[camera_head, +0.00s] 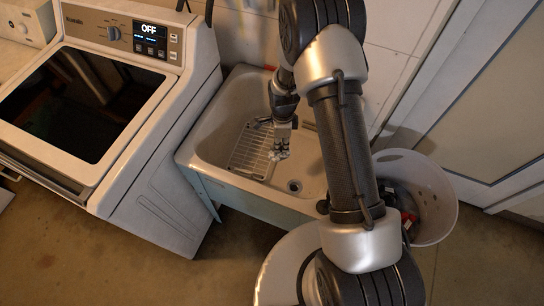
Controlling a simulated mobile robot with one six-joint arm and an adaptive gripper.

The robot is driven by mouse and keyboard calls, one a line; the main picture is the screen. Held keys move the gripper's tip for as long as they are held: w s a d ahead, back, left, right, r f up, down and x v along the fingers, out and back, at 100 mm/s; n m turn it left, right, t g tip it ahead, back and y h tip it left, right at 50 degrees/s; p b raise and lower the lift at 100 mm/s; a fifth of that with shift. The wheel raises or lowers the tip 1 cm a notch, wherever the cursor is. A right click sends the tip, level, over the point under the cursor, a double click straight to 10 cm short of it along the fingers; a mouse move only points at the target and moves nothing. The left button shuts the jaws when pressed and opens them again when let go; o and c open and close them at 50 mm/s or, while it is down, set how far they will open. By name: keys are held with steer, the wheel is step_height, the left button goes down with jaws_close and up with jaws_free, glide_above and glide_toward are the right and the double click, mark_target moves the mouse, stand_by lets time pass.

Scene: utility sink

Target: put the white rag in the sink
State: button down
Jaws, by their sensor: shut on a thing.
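The utility sink (217,174) stands in the middle of the head camera view, with its basin open to view from above. My gripper (280,150) is over the basin, pointing down, and appears shut on a small whitish bunched thing (279,155), which looks like the white rag. The rag is small here and partly hidden by the fingers. I cannot tell whether it touches the bottom of the sink. My arm covers the right part of the sink.
A wire rack (249,152) lies in the sink at the left, and a drain (294,186) shows at the front. A washing machine (150,190) stands close on the left. A white bin (437,200) with things inside stands on the right.

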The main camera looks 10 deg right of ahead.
steer(key=shift+m, duration=0.3)
step_height(320, 180, down, 20)
steer(key=b, duration=0.5)
steer(key=shift+f+b, duration=0.25)
steer(key=shift+b, duration=0.05)
steer(key=shift+f, duration=0.1)
steer(key=shift+f, duration=0.15)
steer(key=c, duration=1.5)
jaws_free()
steer(key=shift+o, duration=0.2)
